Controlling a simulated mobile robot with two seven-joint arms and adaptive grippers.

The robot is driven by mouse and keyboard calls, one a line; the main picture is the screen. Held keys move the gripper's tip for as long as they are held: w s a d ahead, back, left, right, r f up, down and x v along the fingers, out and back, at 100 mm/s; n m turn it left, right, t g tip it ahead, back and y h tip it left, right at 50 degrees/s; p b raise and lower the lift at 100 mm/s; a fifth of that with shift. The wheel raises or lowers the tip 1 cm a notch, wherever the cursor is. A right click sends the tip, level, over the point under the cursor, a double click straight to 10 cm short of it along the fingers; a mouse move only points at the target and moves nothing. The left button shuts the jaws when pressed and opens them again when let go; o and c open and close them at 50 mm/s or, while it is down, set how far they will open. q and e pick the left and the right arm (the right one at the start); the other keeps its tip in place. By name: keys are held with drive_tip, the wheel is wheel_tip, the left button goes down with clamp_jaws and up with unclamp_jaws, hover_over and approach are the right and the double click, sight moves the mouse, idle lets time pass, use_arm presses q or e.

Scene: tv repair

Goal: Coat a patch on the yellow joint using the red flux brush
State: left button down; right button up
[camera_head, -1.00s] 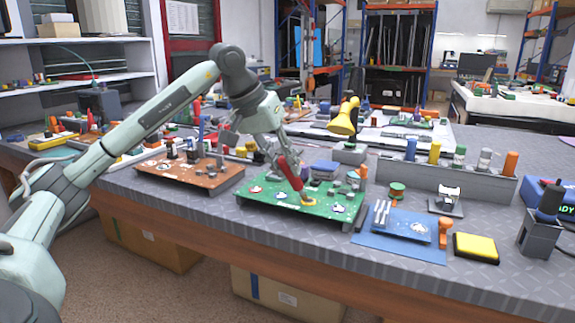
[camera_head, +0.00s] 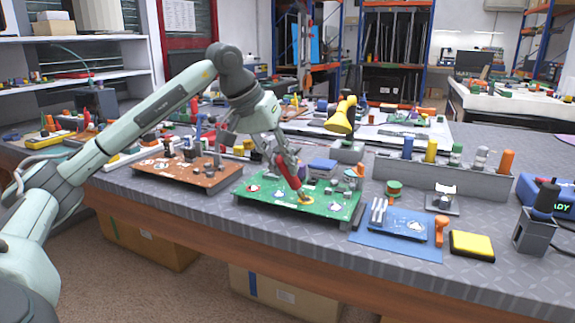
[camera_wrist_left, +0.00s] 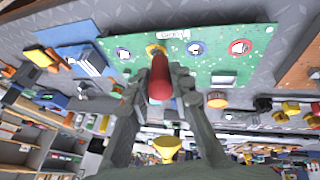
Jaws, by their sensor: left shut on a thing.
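The red flux brush (camera_head: 287,172) is held by my left gripper (camera_head: 283,158), tilted with its tip down at the green circuit board (camera_head: 268,203). In the left wrist view the red brush (camera_wrist_left: 160,78) sits between the two fingers of my left gripper (camera_wrist_left: 158,92), its tip end over the yellow joint (camera_wrist_left: 153,49). The yellow joint (camera_head: 305,198) is a ring at the board's front right, partly hidden by the brush tip. I cannot tell whether the tip touches it. Blue and red ringed joints are also on the board. My right gripper is out of view.
A brown board (camera_head: 178,178) lies to the left. A blue mat (camera_head: 398,242) with a small board and a yellow sponge (camera_head: 472,245) lie to the right. A yellow lamp-like cone (camera_head: 340,119) stands behind. A grey rack (camera_head: 440,178) holds several coloured bottles.

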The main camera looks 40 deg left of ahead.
use_arm(q)
drive_tip(key=shift+d, duration=0.15)
drive_tip(key=shift+w+d+p, duration=0.1)
drive_tip(key=shift+d+p, duration=0.1)
drive_tip(key=shift+p, duration=0.1)
drive_tip(key=shift+d, duration=0.4)
drive_tip(key=shift+a+f, duration=0.1)
drive_tip(key=shift+a, duration=0.05)
drive_tip(key=shift+a, duration=0.6)
